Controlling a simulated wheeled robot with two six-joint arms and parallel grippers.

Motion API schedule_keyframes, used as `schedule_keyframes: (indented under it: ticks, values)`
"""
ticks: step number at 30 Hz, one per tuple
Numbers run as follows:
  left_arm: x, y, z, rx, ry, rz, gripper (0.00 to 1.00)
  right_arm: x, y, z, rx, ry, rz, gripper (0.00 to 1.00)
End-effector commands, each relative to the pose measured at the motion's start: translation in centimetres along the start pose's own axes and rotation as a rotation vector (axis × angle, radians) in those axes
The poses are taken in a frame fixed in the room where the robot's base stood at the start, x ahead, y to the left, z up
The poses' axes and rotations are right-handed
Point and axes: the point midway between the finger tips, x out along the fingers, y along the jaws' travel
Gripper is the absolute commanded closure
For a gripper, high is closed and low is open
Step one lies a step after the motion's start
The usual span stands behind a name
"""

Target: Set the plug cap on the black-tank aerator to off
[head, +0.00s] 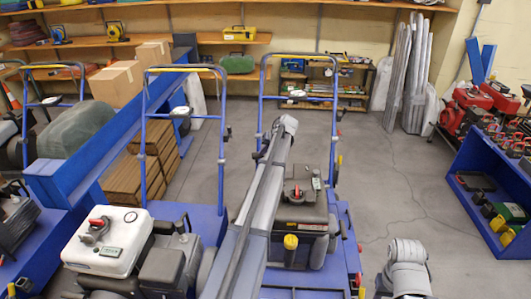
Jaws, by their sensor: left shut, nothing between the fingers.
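The black-tank aerator (318,213) stands on a blue deck in the middle, partly hidden behind my left arm. Its dark tank carries a red knob (296,194) and a small light-coloured display (316,183). My left arm crosses in front of the aerator's left side. My left gripper (263,152) is small and dark near the arm's far end, shut and empty, apart from the tank. My right gripper is not in view.
A white-tank aerator (108,240) with a red knob stands at the left. Blue handle frames (333,110) rise behind the machines. A blue bin (478,215) with loose parts and red engines (475,103) are at the right.

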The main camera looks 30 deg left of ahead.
Motion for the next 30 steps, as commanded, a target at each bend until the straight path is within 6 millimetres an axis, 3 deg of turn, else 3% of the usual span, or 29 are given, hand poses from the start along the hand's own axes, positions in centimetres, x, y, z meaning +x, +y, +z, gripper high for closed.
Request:
schedule_keyframes:
  ticks: [3,11,30]
  values:
    - [0.6,-1.1,0.0,0.0,0.0,0.0,1.0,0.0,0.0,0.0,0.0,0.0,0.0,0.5]
    - [0.5,-1.1,0.0,0.001,0.0,0.0,1.0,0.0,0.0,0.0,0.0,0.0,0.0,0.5]
    - [0.1,0.5,0.2,0.0,-0.001,-0.001,1.0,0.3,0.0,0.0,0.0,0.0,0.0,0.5]
